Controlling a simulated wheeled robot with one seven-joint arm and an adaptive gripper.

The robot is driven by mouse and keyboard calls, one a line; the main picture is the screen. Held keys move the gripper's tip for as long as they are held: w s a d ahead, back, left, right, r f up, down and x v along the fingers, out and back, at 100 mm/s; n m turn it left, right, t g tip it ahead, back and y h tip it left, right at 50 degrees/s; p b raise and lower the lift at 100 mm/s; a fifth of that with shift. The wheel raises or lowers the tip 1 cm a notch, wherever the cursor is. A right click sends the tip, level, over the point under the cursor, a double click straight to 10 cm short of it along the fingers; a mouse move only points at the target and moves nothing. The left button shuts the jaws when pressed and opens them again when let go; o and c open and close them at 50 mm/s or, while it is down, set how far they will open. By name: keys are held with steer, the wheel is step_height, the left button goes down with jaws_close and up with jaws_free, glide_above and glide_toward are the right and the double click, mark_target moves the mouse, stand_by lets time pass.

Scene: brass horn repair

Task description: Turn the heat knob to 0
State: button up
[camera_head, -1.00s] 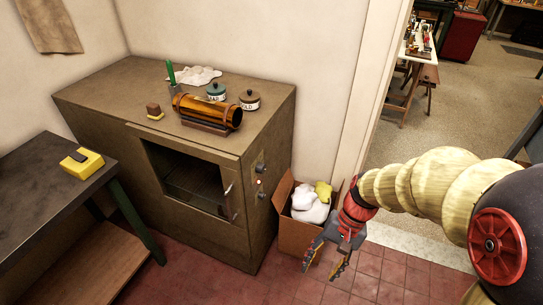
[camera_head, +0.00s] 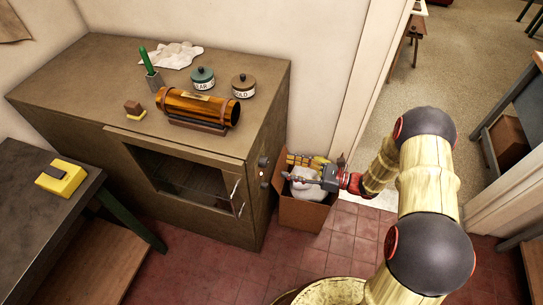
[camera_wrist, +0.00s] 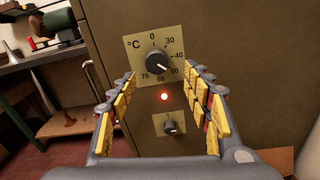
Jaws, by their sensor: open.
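The heat knob (camera_wrist: 154,60) is a dark round knob on a brass-coloured °C dial plate (camera_wrist: 134,43) in the wrist view. The plate is marked 0 at the top, then 30 to 70 clockwise. The knob's white mark points lower right, near 50. In the head view the knob (camera_head: 263,161) is on the right side of the brown oven (camera_head: 185,140). My gripper (camera_wrist: 161,76) is open and empty, its yellow-padded fingers on either side of the knob in the picture, apparently short of it. In the head view my gripper (camera_head: 288,168) points left at that panel.
A lit red lamp (camera_wrist: 165,96) and a smaller knob (camera_wrist: 170,127) are below the dial. A cardboard box (camera_head: 300,214) with white contents stands under my gripper. A metal door handle (camera_head: 235,195) is on the oven's front. Red tiled floor lies in front.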

mark_target(267, 162)
steer(key=b+x, duration=0.1)
steer(key=x, duration=0.6)
steer(key=shift+a+b, duration=0.3)
steer(key=shift+a, duration=0.1)
steer(key=shift+s+r, duration=0.1)
steer(key=c, duration=0.3)
steer(key=c, duration=0.7)
steer(key=shift+c, duration=0.7)
